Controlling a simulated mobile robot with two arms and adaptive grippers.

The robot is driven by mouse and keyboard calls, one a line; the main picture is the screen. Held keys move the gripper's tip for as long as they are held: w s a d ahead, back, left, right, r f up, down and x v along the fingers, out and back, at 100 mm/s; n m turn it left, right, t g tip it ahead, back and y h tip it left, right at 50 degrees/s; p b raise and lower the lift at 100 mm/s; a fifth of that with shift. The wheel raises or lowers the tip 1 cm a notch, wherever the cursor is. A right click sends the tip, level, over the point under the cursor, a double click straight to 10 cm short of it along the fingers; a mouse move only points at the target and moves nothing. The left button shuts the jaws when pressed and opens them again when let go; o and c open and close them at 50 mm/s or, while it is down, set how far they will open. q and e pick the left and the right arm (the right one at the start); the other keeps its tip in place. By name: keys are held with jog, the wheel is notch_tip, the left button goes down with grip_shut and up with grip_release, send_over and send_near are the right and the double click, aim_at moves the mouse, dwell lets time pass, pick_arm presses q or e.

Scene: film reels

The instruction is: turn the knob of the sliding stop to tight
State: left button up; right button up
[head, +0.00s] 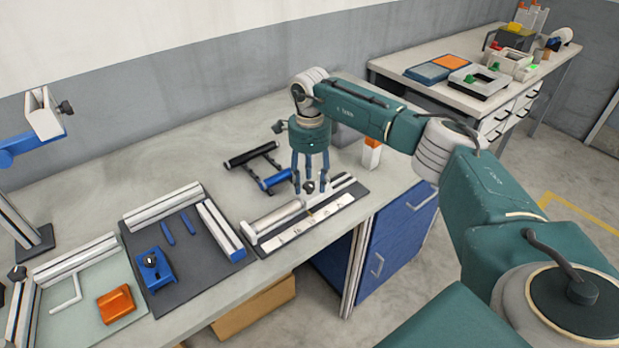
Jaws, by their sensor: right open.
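The sliding stop is on a low rail fixture (262,238) near the bench's front edge, with a light strip of markings (300,235) along its front. Its small dark knob (309,187) shows at the fixture's right part. My right gripper (310,188) points straight down with its blue-grey fingers spread around the knob. It is open, and I cannot tell whether any finger touches the knob. The fingers hide much of the stop's body. A pale cylinder (276,217) lies along the rail to the left. My left gripper is not in view.
A black and blue roller frame (262,172) stands close behind the fixture. An orange and white block (372,154) is to the right. A dark mat (190,275) with rails and a blue block (153,270) lies left. Bare bench shows at the back left.

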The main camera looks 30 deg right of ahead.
jog(key=shift+c, duration=1.3)
jog(key=c, duration=0.9)
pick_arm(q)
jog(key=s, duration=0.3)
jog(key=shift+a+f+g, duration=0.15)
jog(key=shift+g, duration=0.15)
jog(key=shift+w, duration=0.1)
